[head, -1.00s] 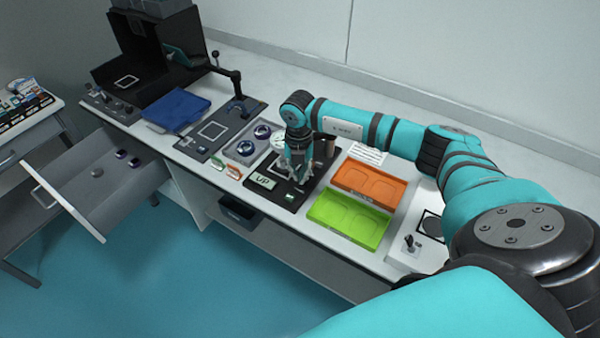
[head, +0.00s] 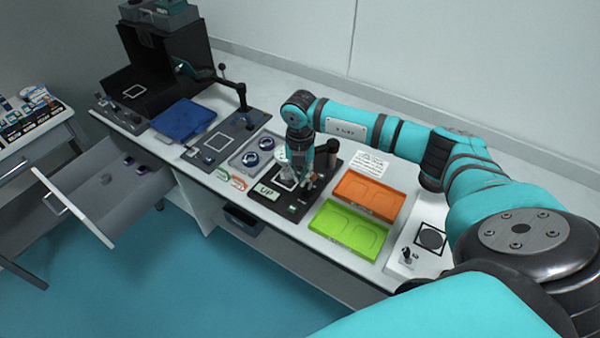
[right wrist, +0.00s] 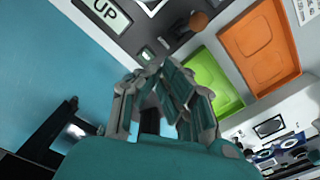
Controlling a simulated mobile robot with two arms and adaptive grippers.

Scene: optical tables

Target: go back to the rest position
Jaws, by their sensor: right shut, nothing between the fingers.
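My right gripper (head: 297,176) is over the black pad with the UP label (head: 267,191) on the white bench. Its fingers point down in the head view. In the right wrist view the right gripper (right wrist: 160,78) has its fingers together with nothing between them, and the UP label (right wrist: 103,12) shows at the upper left. My right arm reaches in from the right across the back of the bench. My left gripper is not in view.
Right of the pad lie an orange tray (head: 369,195) and a green tray (head: 347,230). A small joystick box (head: 408,258) stands at the bench's right. To the left are a blue tray (head: 184,118) and an open drawer (head: 85,195). The blue floor in front is clear.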

